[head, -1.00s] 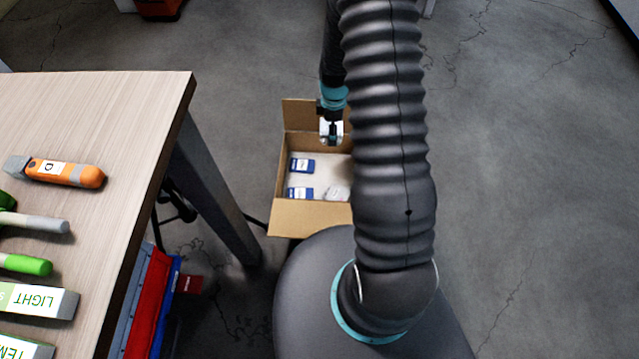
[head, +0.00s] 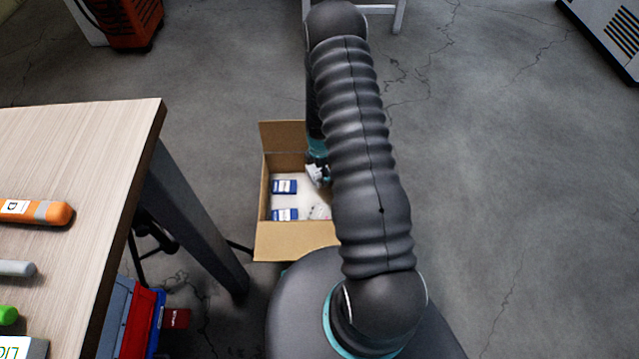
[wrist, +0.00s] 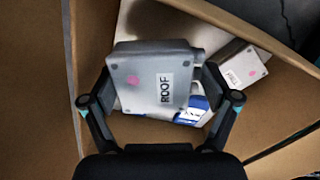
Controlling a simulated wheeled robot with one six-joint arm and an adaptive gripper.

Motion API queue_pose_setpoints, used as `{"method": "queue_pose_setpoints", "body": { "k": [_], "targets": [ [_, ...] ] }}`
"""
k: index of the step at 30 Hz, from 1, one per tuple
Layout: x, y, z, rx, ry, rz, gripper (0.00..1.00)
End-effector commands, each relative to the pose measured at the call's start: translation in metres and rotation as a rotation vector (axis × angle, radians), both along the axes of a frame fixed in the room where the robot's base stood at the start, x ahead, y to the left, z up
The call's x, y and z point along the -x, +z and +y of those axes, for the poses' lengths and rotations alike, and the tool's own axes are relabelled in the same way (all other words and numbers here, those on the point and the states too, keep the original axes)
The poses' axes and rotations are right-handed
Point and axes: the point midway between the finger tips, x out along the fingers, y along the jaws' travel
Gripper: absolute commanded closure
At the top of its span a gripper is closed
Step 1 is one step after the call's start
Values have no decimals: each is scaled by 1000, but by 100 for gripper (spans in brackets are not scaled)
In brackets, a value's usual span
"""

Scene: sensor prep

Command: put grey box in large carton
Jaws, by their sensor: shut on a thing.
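The grey box (wrist: 150,80), with a white label reading ROOF and a pink mark, is between the two fingers of my gripper (wrist: 158,95) in the wrist view. My gripper is shut on it. The large carton (head: 295,243) stands open on the floor in the head view, and its brown wall (wrist: 95,25) also shows in the wrist view. In the wrist view the held box is over the carton's inside. In the head view my gripper (head: 318,174) is at the carton opening, partly hidden by my arm. Whether the box touches the carton's contents cannot be told.
Inside the carton lie blue-and-white packs (head: 284,187) and another light box (wrist: 240,68) with a pink mark. A table (head: 80,150) with tools stands at left. Red and blue bins (head: 135,315) are below it.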

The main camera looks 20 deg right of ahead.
Motion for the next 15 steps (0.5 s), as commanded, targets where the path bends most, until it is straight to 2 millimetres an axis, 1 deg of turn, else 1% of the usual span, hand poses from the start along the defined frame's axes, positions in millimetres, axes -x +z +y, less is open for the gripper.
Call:
{"method": "queue_pose_setpoints", "body": {
  "k": [1, 3, 11, 15],
  "targets": [
    [1, -10, 0, -1, 0, 2, 52],
    [0, -19, 0, 0, 0, 1, 52],
    [0, -35, 0, 0, 0, 0, 52],
    [0, -54, 0, 0, 0, 2, 52]
  ]
}}
